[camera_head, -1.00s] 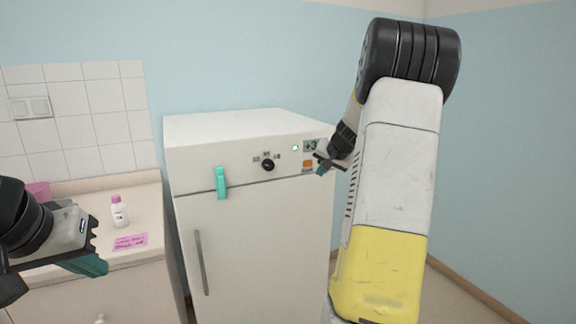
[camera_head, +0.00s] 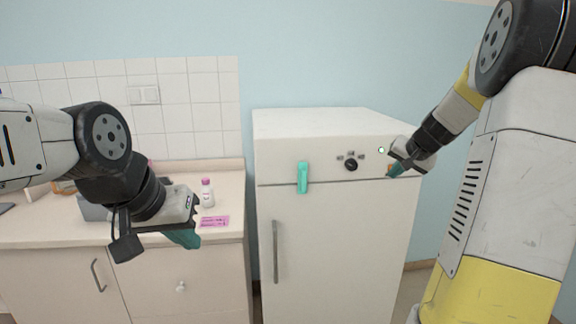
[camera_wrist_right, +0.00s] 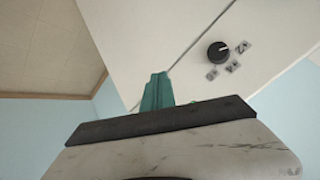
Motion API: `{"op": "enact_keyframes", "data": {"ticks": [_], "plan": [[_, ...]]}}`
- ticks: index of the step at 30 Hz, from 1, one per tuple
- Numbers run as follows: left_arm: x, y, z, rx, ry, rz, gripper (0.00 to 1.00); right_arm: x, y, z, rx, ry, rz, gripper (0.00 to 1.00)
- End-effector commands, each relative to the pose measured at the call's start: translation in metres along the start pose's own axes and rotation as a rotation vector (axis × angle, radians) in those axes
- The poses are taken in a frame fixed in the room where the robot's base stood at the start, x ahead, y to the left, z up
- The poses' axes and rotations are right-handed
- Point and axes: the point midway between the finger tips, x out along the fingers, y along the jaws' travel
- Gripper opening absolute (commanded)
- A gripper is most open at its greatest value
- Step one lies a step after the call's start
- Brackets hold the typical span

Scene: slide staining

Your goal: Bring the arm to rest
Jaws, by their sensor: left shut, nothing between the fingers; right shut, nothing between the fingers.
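My right gripper (camera_head: 391,171) is shut and empty, in front of the upper right part of the white cabinet's front (camera_head: 340,240). Its shut teal fingers also show in the right wrist view (camera_wrist_right: 156,92), with the cabinet's black knob (camera_wrist_right: 218,52) beyond them to the right. My left gripper (camera_head: 186,238) is shut and empty, in front of the counter at the left. My right forearm fills the right side of the head view.
A teal clip-like handle (camera_head: 303,177) and a black knob (camera_head: 351,165) are on the cabinet front. A pink-capped bottle (camera_head: 207,193) and a pink label (camera_head: 215,222) are on the counter (camera_head: 232,190). A grey container (camera_head: 92,208) is partly hidden behind my left arm.

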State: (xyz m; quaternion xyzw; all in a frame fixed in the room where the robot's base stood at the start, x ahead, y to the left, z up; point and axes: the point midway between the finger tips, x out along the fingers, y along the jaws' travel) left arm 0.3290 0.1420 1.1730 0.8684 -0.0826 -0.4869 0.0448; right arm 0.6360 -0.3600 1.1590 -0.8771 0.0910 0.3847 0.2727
Motion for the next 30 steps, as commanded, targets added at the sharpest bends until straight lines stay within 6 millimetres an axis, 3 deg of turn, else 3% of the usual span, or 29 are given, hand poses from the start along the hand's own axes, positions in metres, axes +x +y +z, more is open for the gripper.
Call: {"op": "enact_keyframes", "data": {"ticks": [1,3,6,10,15,18,21,30], "plan": [[0.0,0.0,0.0,0.0,0.0,0.0,0.0,-0.023,-0.028,0.019,-0.048,-0.018,-0.026,0.0],[0.0,0.0,0.0,0.0,0.0,0.0,0.0,-0.054,-0.057,0.052,-0.113,-0.056,-0.053,0.0],[0.0,0.0,0.0,0.0,0.0,0.0,0.0,-0.096,-0.087,0.106,-0.209,-0.11,-0.08,0.0],[0.0,0.0,0.0,0.0,0.0,0.0,0.0,-0.145,-0.103,0.178,-0.332,-0.169,-0.098,0.0],[0.0,0.0,0.0,0.0,0.0,0.0,0.0,-0.189,-0.094,0.255,-0.467,-0.22,-0.094,0.0],[0.0,0.0,0.0,0.0,0.0,0.0,0.0,-0.202,-0.084,0.284,-0.517,-0.234,-0.085,0.0],[0.0,0.0,0.0,0.0,0.0,0.0,0.0,-0.208,-0.077,0.299,-0.546,-0.24,-0.078,0.0],[0.0,0.0,0.0,0.0,0.0,0.0,0.0,-0.21,-0.074,0.304,-0.556,-0.243,-0.074,0.0]]}}
